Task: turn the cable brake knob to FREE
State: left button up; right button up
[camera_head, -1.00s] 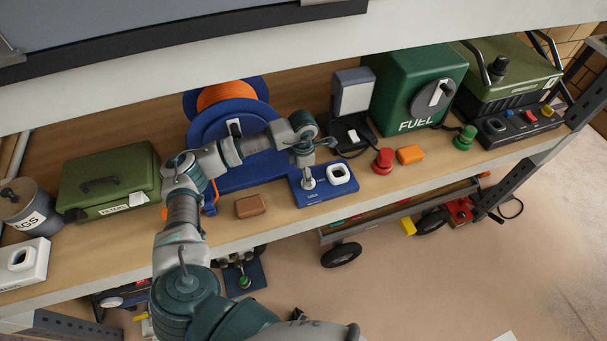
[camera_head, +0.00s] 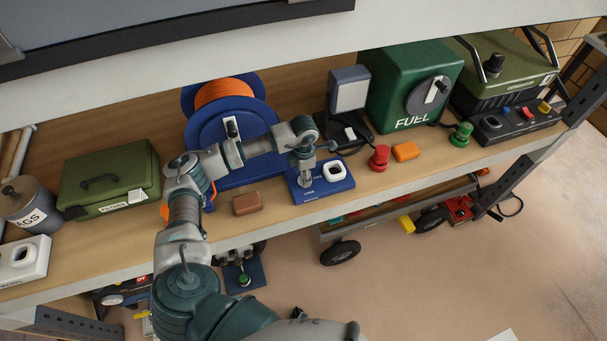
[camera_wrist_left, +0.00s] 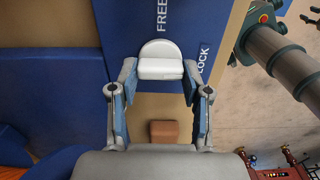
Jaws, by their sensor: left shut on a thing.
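The cable brake plate (camera_head: 346,186) is a blue board lying near the shelf's front edge in the head view. In the left wrist view the blue plate (camera_wrist_left: 125,35) carries the words FREE and LOCK. A white knob (camera_wrist_left: 161,60) sits there, with FREE above it and LOCK to its right. My left gripper (camera_head: 304,183) comes down onto the plate from above. In the left wrist view its fingers (camera_wrist_left: 160,82) are on either side of the knob, shut on it. I cannot tell which word the knob points to. My right gripper is not in view.
A brown block (camera_head: 247,203) lies to the left. A blue reel with orange cable (camera_head: 225,92) stands behind my forearm. Red (camera_head: 379,158) and orange (camera_head: 405,151) pieces lie to the right.

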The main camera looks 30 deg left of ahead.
pick_arm(q)
jog(key=shift+d, duration=0.15)
jog(key=shift+f+n, duration=0.1)
jog(key=shift+n, duration=0.5)
jog(key=n+b, duration=0.1)
jog(key=n, duration=0.2)
jog(key=shift+w, duration=0.1)
jog(key=n, duration=0.2)
jog(key=shift+n, duration=1.3)
jog(key=n, duration=0.5)
jog(key=shift+w+r, duration=0.1)
jog(key=shift+r, duration=0.15)
jog(key=shift+w+n, duration=0.1)
jog(key=shift+n, duration=2)
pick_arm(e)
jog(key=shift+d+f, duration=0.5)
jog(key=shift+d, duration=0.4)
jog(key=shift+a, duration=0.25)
